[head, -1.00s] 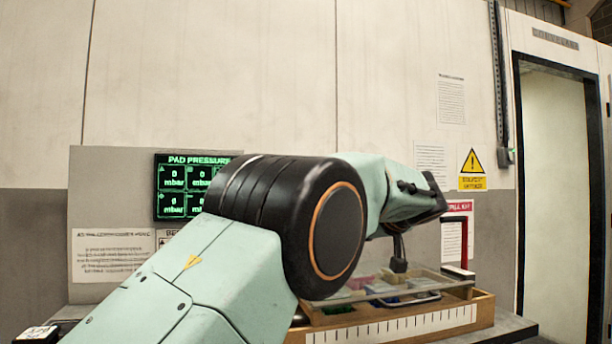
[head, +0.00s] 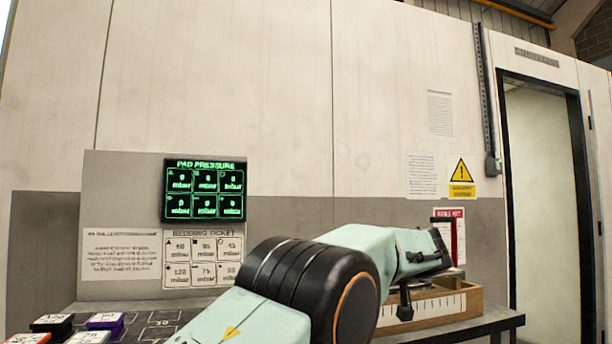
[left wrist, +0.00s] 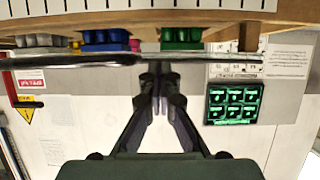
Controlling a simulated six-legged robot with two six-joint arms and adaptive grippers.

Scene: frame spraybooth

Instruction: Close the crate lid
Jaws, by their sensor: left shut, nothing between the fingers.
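The wooden crate (head: 468,301) with a ruled pale strip on its front stands on the bench at the right, partly behind my left arm. In the left wrist view its wooden edge (left wrist: 110,20) runs along the top, with grey, blue and green pieces (left wrist: 181,36) below it. A long bar (left wrist: 215,60), dark on its left and metallic on its right, crosses that view; it looks like the lid's edge. My left gripper (head: 404,306) is shut and empty at the crate's front. Its fingertips (left wrist: 160,70) are close to the bar; contact is unclear. The lid's angle is hidden.
The bench (head: 500,322) carries several coloured blocks (head: 106,321) at the left. A green display (head: 204,190) and paper notices are on the wall behind. A red-framed notice (head: 452,238) is above the crate. A doorway (head: 540,200) is at the far right.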

